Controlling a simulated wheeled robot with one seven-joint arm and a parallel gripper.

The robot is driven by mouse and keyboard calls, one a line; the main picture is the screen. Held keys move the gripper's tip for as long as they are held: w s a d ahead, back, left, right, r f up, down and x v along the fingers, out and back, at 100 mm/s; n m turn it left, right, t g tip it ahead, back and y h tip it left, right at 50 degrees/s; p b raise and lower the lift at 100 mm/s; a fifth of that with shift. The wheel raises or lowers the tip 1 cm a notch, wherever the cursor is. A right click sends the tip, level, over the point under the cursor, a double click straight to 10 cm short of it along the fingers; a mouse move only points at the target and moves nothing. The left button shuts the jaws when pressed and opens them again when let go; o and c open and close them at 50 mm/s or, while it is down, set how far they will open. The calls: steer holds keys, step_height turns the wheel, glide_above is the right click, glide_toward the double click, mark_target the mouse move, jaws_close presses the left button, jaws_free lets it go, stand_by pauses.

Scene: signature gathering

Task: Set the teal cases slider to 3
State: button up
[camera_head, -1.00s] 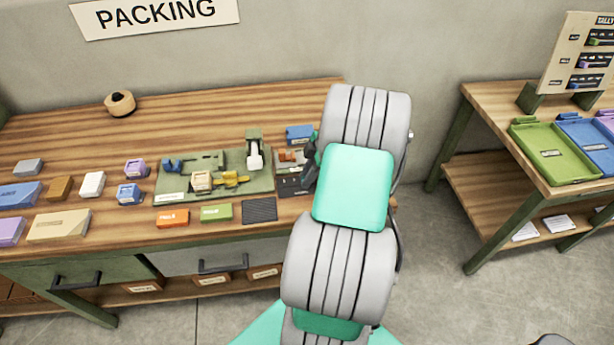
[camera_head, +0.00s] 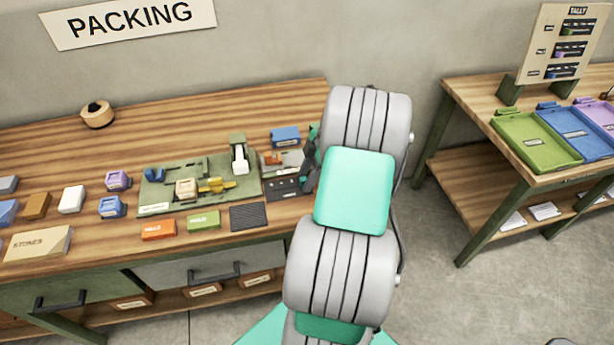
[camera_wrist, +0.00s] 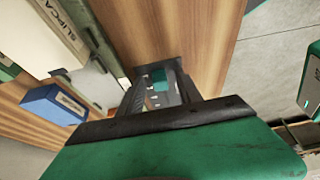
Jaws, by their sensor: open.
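The tally board (camera_head: 558,42) stands on the right-hand table, with rows of dark slots and small coloured knobs. Its knobs are too small for me to pick out the teal cases slider or its setting. My gripper (camera_head: 309,168) is over the right end of the packing table, far left of the board and partly hidden by my arm. In the wrist view my gripper (camera_wrist: 160,76) is open above the wood. A small teal piece (camera_wrist: 159,83) shows between the fingers; I cannot tell what it is or whether they touch it.
The packing table (camera_head: 170,120) holds a green fixture board (camera_head: 215,205), small coloured boxes and a round wooden pot (camera_head: 97,114). A green tray (camera_head: 537,141) and a blue tray (camera_head: 577,135) lie before the tally board. Bare floor (camera_head: 425,270) separates the tables.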

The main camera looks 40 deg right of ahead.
steer(key=v, duration=0.7)
steer(key=shift+r, duration=0.35)
steer(key=shift+d, duration=0.1)
